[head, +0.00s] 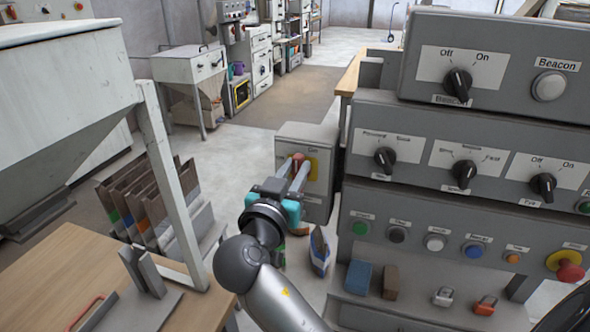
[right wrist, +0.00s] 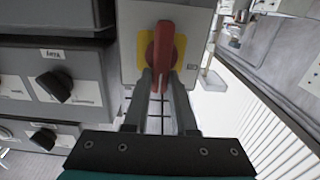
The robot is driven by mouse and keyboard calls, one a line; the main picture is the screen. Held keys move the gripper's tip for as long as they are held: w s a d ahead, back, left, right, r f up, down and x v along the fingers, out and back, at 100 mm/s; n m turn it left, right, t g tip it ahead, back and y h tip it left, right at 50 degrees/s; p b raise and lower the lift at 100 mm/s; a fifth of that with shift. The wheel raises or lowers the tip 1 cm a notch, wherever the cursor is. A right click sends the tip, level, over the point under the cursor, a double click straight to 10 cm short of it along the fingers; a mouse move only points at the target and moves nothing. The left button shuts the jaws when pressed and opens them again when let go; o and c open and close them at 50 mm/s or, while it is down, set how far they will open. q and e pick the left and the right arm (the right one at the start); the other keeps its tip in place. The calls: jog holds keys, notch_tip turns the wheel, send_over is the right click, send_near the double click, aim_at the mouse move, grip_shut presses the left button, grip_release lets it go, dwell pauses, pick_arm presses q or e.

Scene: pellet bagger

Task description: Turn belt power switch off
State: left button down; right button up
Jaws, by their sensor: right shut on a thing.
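The belt power switch is a red rotary handle (head: 297,159) on a yellow plate (head: 313,167), set on the front of a grey box (head: 318,133). A label that seems to read "On" is above the plate. My right gripper (head: 296,174) is at the box front with its fingers on either side of the handle, shut on it. In the right wrist view the red handle (right wrist: 163,50) runs lengthwise between the two fingertips (right wrist: 161,78). The fingers and wrist hide part of the plate and any lower label. My left gripper is out of view.
A grey control panel (head: 372,175) with black knobs and coloured buttons stands close to the right. A wooden table (head: 75,245) and a rack of brown bags (head: 140,205) are at the left. A white hopper (head: 70,80) is at the upper left. Open floor lies behind.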

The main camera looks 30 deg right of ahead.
jog(key=shift+f+n, duration=0.1)
jog(key=shift+n, duration=0.2)
grip_shut()
jog(key=n+p, duration=0.1)
jog(key=n, duration=0.2)
jog(key=shift+w+a+p, duration=0.2)
jog(key=shift+w+p, duration=0.05)
jog(key=shift+p, duration=0.15)
jog(key=shift+w+a+f+n+p, duration=0.15)
jog(key=shift+f+n+p, duration=0.2)
jog(key=shift+n+p, duration=1.45)
jog(key=shift+w+a+f+n+p, duration=0.1)
jog(key=shift+w+f+n+p, duration=0.4)
jog(key=shift+n, duration=2.45)
jog(key=shift+s+a+f+n+p, duration=0.1)
jog(key=shift+s+f+n+p, duration=0.1)
jog(key=shift+n+p, duration=1.65)
jog(key=shift+n+b, duration=0.45)
jog(key=shift+n, duration=0.15)
jog(key=o, duration=0.7)
grip_release()
jog(key=shift+o, duration=0.7)
jog(key=shift+w, duration=0.15)
